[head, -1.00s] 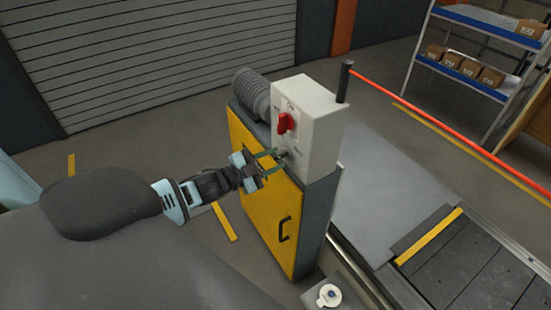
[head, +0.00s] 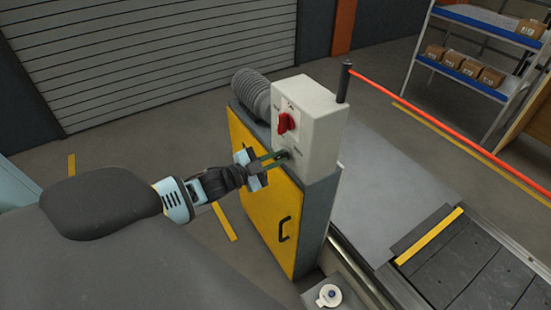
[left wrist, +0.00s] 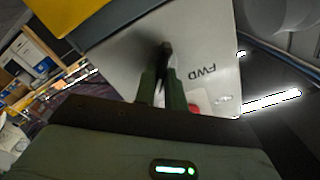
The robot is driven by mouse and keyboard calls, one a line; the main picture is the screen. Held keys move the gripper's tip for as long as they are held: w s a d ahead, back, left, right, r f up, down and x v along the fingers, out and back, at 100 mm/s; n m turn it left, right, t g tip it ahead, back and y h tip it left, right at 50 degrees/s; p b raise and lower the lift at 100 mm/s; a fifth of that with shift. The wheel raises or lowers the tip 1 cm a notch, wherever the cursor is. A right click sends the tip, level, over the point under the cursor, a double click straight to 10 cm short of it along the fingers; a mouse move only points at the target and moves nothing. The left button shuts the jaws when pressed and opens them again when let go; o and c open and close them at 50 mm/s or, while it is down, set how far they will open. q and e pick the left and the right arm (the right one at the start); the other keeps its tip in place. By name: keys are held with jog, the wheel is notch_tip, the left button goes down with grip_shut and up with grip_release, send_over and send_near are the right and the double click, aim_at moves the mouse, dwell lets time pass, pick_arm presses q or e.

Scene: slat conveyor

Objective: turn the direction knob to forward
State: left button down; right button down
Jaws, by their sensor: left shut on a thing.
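The direction knob (left wrist: 166,50) is small and black, on the front of a pale control box (head: 318,142). In the left wrist view it sits between the fingertips of my left gripper (left wrist: 162,78), which is shut on it. The letters FWD (left wrist: 203,71) are printed on the box face beside it. In the head view my left gripper (head: 284,156) reaches the lower part of the box front, and its fingers largely hide the knob. My right gripper is not in view.
A red rotary switch (head: 286,122) sits just above the gripper on the same box. The box stands on a yellow-doored cabinet (head: 268,212). A dark post (head: 344,82) with a red bar rises beside it. The slat conveyor (head: 475,262) lies to the right.

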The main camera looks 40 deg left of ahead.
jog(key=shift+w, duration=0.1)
pick_arm(q)
jog(key=shift+r+n, duration=0.1)
jog(key=shift+n, duration=1)
jog(key=n, duration=0.2)
jog(key=shift+a+n+p, duration=0.1)
jog(key=shift+n+p, duration=0.2)
jog(key=shift+n, duration=1)
jog(key=n, duration=0.3)
jog(key=shift+w+a, duration=0.1)
jog(key=shift+a, duration=0.05)
jog(key=n+b, duration=0.1)
jog(key=n, duration=0.5)
jog(key=shift+a, duration=0.15)
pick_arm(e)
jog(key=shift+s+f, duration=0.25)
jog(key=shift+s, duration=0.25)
